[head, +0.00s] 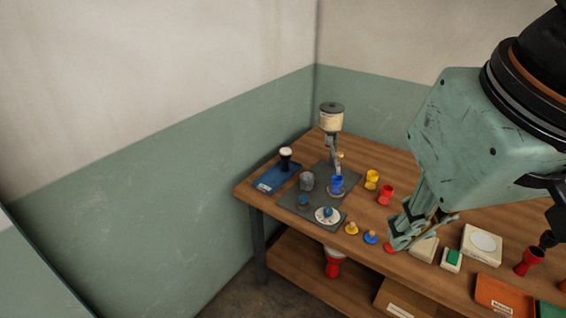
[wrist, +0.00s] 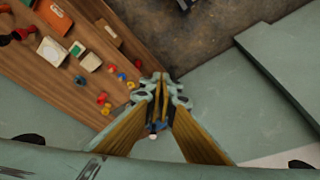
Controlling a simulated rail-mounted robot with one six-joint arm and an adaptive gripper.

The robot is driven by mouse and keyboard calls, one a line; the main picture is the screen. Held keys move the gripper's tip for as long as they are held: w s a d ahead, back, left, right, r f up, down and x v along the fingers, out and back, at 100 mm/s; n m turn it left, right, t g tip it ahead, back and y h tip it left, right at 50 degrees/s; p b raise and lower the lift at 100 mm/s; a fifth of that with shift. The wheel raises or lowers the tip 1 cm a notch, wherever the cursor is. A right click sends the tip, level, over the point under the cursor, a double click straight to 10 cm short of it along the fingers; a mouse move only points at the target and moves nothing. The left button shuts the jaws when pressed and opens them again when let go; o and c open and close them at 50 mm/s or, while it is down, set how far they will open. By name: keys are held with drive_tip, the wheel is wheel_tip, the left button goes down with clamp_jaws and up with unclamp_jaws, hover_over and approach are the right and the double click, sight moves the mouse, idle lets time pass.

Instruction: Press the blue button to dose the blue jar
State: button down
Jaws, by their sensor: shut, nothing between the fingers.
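A blue goblet-shaped jar (head: 337,185) stands on the grey mat (head: 292,205) below the dispenser (head: 331,120). My gripper (head: 398,240) is shut and empty, appearing over the table to the right of the mat, apart from these pieces. Its fingers also show in the wrist view (wrist: 160,78), with part of a blue thing behind them.
Yellow (head: 372,179) and red (head: 386,194) jars stand right of the mat. Small yellow (head: 351,229) and blue (head: 370,237) knobbed pieces lie in front. A blue tray (head: 275,179) with a dark, white-topped cup (head: 286,158) is at the left. Boxes crowd the right.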

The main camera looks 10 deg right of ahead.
drive_tip(key=w+d+f+m+g+h+b, duration=0.1)
drive_tip(key=w+d, duration=0.2)
drive_tip(key=w, duration=0.4)
drive_tip(key=w+d+f+m+g+h+b, duration=0.1)
drive_tip(key=w+d+f+h, duration=0.1)
drive_tip(key=w, duration=0.5)
drive_tip(key=m+t+h+b, duration=0.1)
drive_tip(key=t+h+b, duration=0.1)
drive_tip(key=h+b, duration=0.25)
hover_over(302, 197)
wheel_tip(302, 197, down, 28)
drive_tip(key=shift+r+h+p, duration=0.2)
drive_tip(key=shift+h+p, duration=0.1)
drive_tip(key=shift+h, duration=0.05)
drive_tip(key=shift+s+f, duration=0.1)
drive_tip(key=shift+f, duration=0.05)
drive_tip(key=shift+f+p, duration=0.45)
drive_tip(key=shift+f, duration=2.35)
drive_tip(key=shift+f+b, duration=1.4)
drive_tip(key=shift+b, duration=0.3)
drive_tip(key=shift+f+b, duration=0.45)
drive_tip(key=shift+b, duration=0.65)
